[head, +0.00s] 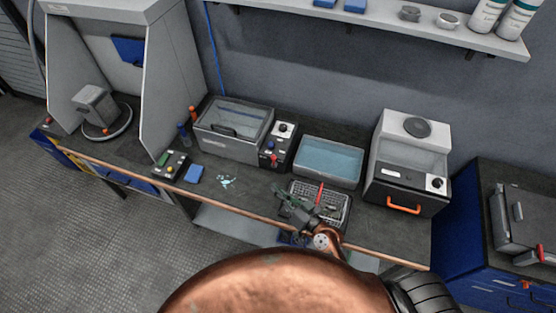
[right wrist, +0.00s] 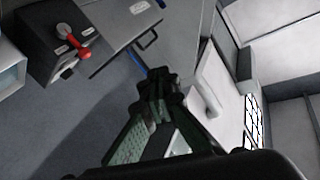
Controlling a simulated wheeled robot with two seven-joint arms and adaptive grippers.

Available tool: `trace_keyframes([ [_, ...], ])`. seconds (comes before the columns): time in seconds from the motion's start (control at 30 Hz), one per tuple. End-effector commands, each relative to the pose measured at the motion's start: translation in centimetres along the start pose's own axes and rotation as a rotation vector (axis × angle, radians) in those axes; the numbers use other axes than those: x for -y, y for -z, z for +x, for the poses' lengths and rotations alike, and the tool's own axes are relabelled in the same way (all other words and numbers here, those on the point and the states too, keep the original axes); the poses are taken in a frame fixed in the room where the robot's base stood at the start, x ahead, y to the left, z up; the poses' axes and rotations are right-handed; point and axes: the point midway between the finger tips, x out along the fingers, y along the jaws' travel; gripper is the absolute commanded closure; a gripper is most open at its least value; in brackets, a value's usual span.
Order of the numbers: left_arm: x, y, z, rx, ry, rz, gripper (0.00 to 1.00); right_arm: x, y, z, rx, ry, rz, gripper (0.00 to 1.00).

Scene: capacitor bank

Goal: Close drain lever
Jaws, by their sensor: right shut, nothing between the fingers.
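The drain lever is a small red lever (right wrist: 80,48) on the front of a dark control box (right wrist: 50,30) in the right wrist view. In the head view the control box (head: 279,143) stands on the bench, right of the lidded tank (head: 232,130), with a small red part (head: 273,157) low on its front. My right gripper (head: 276,189) is in front of and below the box, over the bench's front part. It is shut and empty, its fingers (right wrist: 162,76) apart from the lever. My left gripper is not in view.
A wire basket (head: 335,212) with a red-handled tool lies beside my right gripper. A blue-water tray (head: 330,160) and a grey machine with an orange handle (head: 404,208) stand to the right. A blue block (head: 194,173) and a button box (head: 171,165) lie left.

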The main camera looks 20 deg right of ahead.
Motion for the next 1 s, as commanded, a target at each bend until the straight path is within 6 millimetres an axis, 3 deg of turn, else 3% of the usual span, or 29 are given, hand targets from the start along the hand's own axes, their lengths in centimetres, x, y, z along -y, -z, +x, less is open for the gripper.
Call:
trace_keyframes([
  [0.03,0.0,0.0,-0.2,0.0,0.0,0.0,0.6,0.2,2.7,1.4,-0.12,-0.017,0.045,1.0],
  [0.1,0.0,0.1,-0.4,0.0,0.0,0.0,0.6,-0.6,5.7,2.6,-0.274,-0.08,0.123,1.0],
  [0.23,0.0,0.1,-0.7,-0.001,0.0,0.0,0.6,-3.8,8.0,3.6,-0.448,-0.277,0.293,1.0],
  [0.4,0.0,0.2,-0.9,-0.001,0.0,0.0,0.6,-7.4,5.1,4.1,-0.452,-0.552,0.487,1.0],
  [0.6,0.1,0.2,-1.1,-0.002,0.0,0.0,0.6,-8.4,1.0,4.1,-0.356,-0.724,0.597,1.0],
  [1.0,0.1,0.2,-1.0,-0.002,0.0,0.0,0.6,-8.5,0.2,4.1,-0.334,-0.75,0.615,1.0],
])
